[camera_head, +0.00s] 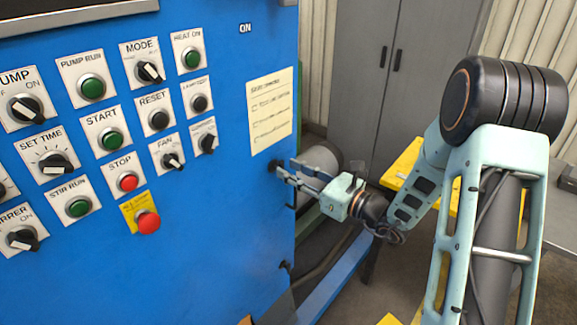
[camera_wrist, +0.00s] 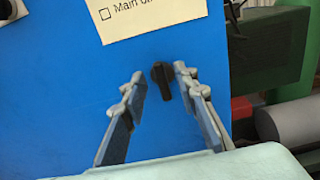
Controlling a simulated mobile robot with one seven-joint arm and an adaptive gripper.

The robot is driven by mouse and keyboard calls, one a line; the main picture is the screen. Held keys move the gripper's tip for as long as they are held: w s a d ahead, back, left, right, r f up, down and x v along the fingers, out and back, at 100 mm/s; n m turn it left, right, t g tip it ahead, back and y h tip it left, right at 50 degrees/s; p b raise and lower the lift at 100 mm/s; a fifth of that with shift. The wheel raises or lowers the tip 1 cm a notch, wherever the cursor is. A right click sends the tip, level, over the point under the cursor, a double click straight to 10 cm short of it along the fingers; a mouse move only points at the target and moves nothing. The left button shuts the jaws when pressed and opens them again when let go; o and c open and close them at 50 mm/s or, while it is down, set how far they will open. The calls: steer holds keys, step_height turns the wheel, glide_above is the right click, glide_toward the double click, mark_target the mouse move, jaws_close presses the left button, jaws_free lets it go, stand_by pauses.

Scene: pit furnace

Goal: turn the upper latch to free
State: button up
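The upper latch (camera_wrist: 163,82) is a small black knob on the blue cabinet panel. In the wrist view its handle points roughly up and down, tilted slightly. My gripper (camera_wrist: 159,75) is open, with one finger on each side of the latch in that view. The latch appears closer to the right finger, and I cannot tell whether they touch. A second small black latch (camera_head: 285,266) sits lower on the same edge.
The blue cabinet (camera_head: 235,230) carries several buttons and switches at left. A paper checklist (camera_head: 271,109) is fixed just above my gripper. A grey cylinder (camera_head: 320,160) and a yellow table (camera_head: 405,165) stand behind. Grey lockers (camera_head: 375,70) are at the back.

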steer(key=shift+w+a, duration=0.45)
steer(key=shift+a, duration=0.15)
jaws_close()
